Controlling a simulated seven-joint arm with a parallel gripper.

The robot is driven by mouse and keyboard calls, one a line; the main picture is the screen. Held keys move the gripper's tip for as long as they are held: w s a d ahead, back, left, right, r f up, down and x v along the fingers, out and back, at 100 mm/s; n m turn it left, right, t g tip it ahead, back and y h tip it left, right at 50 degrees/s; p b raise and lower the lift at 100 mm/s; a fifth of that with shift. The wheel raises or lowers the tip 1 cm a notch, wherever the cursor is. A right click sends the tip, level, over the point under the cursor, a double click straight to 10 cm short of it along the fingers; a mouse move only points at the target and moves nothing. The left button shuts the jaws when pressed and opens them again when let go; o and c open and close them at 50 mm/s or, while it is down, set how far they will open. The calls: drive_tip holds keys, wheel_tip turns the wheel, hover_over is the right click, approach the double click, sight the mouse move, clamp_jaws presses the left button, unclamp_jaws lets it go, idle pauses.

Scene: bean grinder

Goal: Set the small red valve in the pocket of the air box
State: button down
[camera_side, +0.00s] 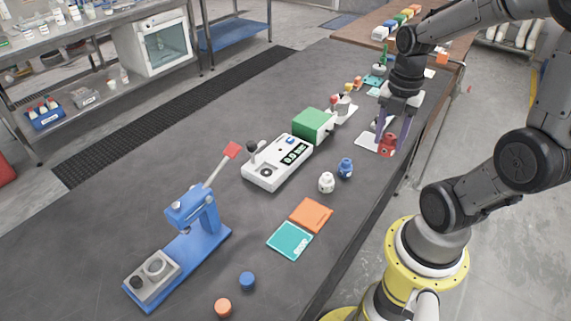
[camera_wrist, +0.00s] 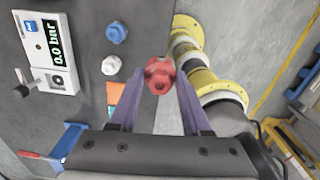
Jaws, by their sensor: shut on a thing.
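My gripper (camera_side: 394,138) is shut on the small red valve (camera_side: 387,145), near the right edge of the table. In the wrist view the red valve (camera_wrist: 160,76) sits between the two purple fingertips (camera_wrist: 160,88). The air box (camera_side: 267,173) is white with a display reading 0.0 bar and a black-knobbed lever, and stands left of my gripper in the side view. It also shows at the left of the wrist view (camera_wrist: 64,75).
A white valve (camera_side: 326,183) and a blue valve (camera_side: 346,168) stand between the air box and the table edge. A green block (camera_side: 313,123) adjoins the air box. A blue lever press (camera_side: 190,235), orange card (camera_side: 311,215) and teal card (camera_side: 290,241) are nearer the front.

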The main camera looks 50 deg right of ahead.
drive_tip(key=w+a+r+n, duration=0.2)
drive_tip(key=w+a+n, duration=0.3)
drive_tip(key=w, duration=0.4)
drive_tip(key=n, duration=0.3)
hover_over(266, 173)
wheel_tip(266, 173, down, 10)
drive_tip(key=shift+s+d+f, duration=0.1)
drive_tip(key=shift+s, duration=0.05)
drive_tip(key=shift+w+f, duration=0.2)
drive_tip(key=shift+f, duration=1.5)
drive_tip(key=shift+f, duration=0.15)
drive_tip(key=shift+c, duration=1.8)
unclamp_jaws()
